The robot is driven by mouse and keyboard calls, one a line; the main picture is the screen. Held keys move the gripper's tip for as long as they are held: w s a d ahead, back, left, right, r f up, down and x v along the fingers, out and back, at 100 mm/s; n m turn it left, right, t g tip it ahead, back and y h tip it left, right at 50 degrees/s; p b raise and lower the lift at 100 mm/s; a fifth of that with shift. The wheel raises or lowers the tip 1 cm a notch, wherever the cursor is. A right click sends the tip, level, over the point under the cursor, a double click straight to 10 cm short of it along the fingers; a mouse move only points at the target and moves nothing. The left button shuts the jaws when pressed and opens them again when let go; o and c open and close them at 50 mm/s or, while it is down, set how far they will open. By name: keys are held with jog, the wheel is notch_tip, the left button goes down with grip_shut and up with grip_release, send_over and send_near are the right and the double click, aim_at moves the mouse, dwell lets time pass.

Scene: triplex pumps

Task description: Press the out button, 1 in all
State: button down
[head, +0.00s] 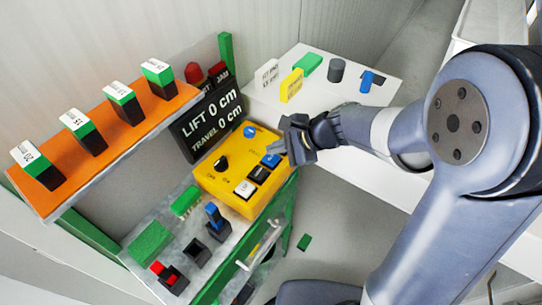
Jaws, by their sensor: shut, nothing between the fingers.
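A yellow control box (212,182) sits on the metal bench. Along its right side are a white button (245,188) with dark lettering, a black button (258,173) and a blue button (270,160). The lettering is too small to tell surely which is the out button. My gripper (280,148) is shut and empty at the box's right edge, with its fingertips close to the blue button. I cannot tell whether they touch it. The gripper hides part of the box's upper right edge.
A black display (206,122) reading "LIFT 0 cm, TRAVEL 0 cm" stands behind the box. A black knob (221,163) is on the box. An orange shelf (105,135) holds labelled blocks at left. A white table (350,120) with small items lies at the upper right.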

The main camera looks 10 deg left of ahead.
aim_at(276, 159)
jog(key=shift+f, duration=0.1)
dwell(0.3)
jog(key=shift+f+b, duration=0.35)
jog(key=shift+b, duration=0.15)
jog(key=shift+f+b, duration=0.5)
jog(key=shift+b, duration=0.05)
dwell(0.5)
dwell(0.3)
jog(key=shift+r+p, duration=0.8)
jog(key=shift+r, duration=0.15)
notch_tip(276, 159, up, 5)
jog(key=p, duration=0.4)
jog(key=shift+f, duration=0.1)
dwell(0.6)
